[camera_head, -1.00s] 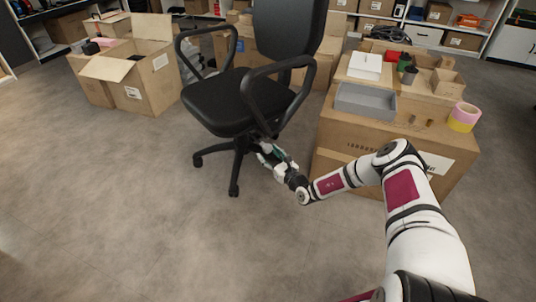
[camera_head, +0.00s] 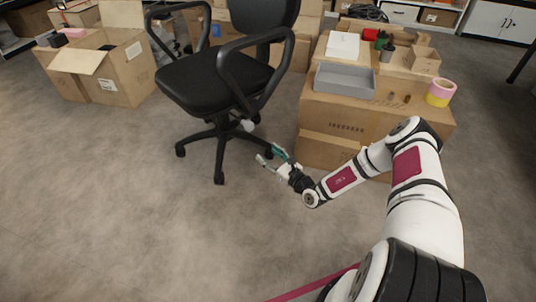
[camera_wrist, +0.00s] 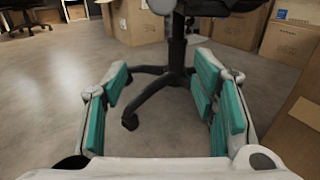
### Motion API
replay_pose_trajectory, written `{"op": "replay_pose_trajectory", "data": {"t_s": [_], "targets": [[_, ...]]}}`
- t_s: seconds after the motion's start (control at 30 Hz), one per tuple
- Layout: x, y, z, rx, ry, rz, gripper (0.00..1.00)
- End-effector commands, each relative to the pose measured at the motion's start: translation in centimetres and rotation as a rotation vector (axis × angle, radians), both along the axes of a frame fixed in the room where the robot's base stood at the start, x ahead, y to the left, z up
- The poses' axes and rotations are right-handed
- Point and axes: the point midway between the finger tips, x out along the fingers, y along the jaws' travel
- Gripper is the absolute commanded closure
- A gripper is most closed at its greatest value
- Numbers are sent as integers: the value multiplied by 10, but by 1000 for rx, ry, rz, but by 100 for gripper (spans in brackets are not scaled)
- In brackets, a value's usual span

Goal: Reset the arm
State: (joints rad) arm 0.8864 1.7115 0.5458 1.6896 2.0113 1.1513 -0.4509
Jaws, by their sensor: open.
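My gripper (camera_head: 272,158) is open and empty, low beside the base of a black office chair (camera_head: 205,84). In the wrist view, the teal pads of my gripper (camera_wrist: 165,108) stand wide apart. The chair's base and a caster (camera_wrist: 131,121) show between them, farther off. My arm reaches in from the lower right. No object is held.
An open carton (camera_head: 105,72) stands at the left. The floor (camera_head: 120,220) in front is clear.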

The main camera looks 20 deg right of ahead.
Motion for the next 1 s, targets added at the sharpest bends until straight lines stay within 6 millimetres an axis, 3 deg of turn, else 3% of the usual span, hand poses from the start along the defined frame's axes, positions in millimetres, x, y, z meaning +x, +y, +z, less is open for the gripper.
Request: {"op": "replay_pose_trajectory", "data": {"t_s": [0.27,0.37,0.53,0.67,0.87,1.0], "targets": [[1,1,3,-4,-4,6,47],[4,6,19,-28,-30,48,47],[5,34,82,-132,-133,235,47],[-4,64,137,-232,-220,418,47],[-37,108,209,-383,-329,695,47],[-69,135,252,-493,-388,883,47]]}}
